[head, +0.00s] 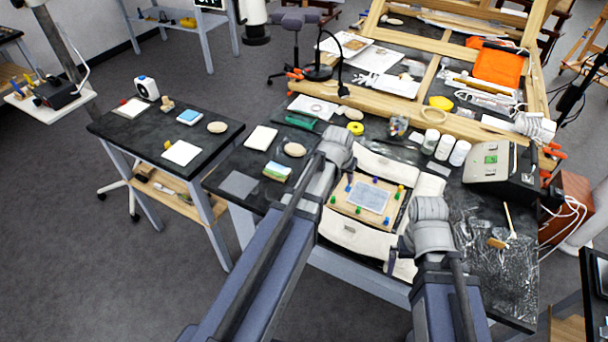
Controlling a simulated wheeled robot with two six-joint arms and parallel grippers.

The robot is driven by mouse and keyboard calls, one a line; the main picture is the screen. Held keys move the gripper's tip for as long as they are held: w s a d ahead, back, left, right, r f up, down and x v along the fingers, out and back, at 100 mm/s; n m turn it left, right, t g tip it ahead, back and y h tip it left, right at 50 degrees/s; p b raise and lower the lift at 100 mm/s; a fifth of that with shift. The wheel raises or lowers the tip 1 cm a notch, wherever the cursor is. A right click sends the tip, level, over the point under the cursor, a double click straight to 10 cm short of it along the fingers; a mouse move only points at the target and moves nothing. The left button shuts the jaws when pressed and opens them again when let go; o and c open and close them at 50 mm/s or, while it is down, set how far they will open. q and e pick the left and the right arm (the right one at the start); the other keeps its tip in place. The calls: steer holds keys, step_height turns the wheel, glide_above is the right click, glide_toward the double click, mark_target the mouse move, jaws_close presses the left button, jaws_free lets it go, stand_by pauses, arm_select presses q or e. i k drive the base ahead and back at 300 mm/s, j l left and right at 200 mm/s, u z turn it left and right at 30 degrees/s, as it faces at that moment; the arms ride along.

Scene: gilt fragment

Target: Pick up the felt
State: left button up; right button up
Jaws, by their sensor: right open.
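A flat dark grey square (240,184), which looks like the felt, lies on the left end of the black worktable, near its front edge. My left arm passes to the right of it. The left wrist hides most of the left gripper, so I cannot tell its jaws. My right gripper (396,254) is open at the front of the table, by the right side of a wooden board, well to the right of the grey square. Nothing shows in its jaws.
A sponge-like block (277,171), an oval pale stone (294,150) and a white pad (261,138) lie near the grey square. A wooden board (341,205) with coloured pegs holds a grey panel (369,198) between my arms. A grey device (490,163) stands at right.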

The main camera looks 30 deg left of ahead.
mark_target(241, 185)
steer(key=u, duration=1.45)
